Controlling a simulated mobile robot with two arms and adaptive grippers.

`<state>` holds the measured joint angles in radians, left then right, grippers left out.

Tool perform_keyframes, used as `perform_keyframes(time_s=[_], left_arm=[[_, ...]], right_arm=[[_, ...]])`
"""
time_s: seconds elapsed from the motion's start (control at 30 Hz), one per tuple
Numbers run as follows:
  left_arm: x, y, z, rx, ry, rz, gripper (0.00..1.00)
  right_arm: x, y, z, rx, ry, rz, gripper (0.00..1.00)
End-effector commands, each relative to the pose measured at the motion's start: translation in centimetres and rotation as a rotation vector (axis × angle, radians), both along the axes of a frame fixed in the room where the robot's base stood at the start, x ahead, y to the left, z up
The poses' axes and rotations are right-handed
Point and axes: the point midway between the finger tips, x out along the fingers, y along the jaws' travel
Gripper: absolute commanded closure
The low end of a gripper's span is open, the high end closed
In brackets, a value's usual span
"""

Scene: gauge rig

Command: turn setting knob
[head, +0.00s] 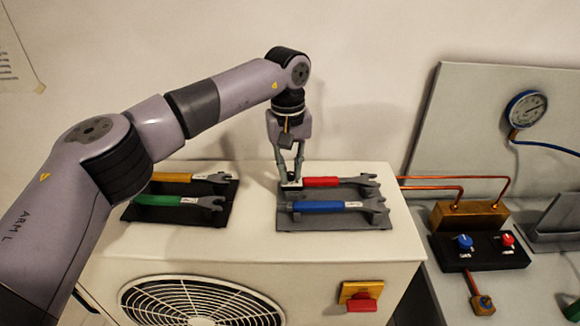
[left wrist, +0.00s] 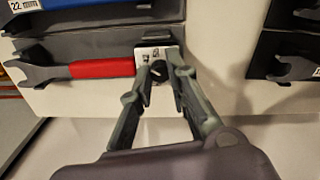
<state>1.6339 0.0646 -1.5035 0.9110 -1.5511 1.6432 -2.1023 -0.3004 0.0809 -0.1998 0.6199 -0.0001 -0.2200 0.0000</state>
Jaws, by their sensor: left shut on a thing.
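A black control box (head: 480,251) at the right carries a blue knob (head: 464,242) and a red knob (head: 506,239). I cannot tell which one the task calls the setting knob. My left gripper (head: 291,184) is far to the left of the box, above the white unit. It is shut on the white-labelled end of the red-handled wrench (head: 325,182), which lies in a grey holder. The left wrist view shows my fingers (left wrist: 158,66) around that end of the red wrench (left wrist: 100,68). My right gripper is not in view.
A blue wrench (head: 320,207) lies in front of the red one. Yellow (head: 175,177) and green (head: 165,200) wrenches lie to the left. A red switch (head: 362,303) is on the unit's front. Copper pipes (head: 440,189) and a gauge (head: 526,109) are at the right.

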Motion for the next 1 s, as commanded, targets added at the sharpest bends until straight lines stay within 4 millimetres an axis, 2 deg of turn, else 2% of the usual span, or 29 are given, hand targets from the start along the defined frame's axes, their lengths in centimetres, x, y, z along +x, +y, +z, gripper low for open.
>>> perform_keyframes(time_s=[0.3,0.73,0.77,1.0], left_arm=[[0.02,-0.04,0.06,-0.001,-0.001,-0.079,1.00],[0.01,-0.02,0.05,0.000,0.000,-0.085,1.00],[0.02,-0.01,0.05,0.000,-0.001,-0.085,0.82],[0.01,-0.01,0.03,0.000,0.000,-0.084,0.66]], right_arm=[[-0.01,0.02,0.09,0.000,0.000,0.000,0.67],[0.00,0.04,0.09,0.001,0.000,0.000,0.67],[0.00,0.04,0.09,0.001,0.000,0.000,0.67],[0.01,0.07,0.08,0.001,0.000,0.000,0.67]])
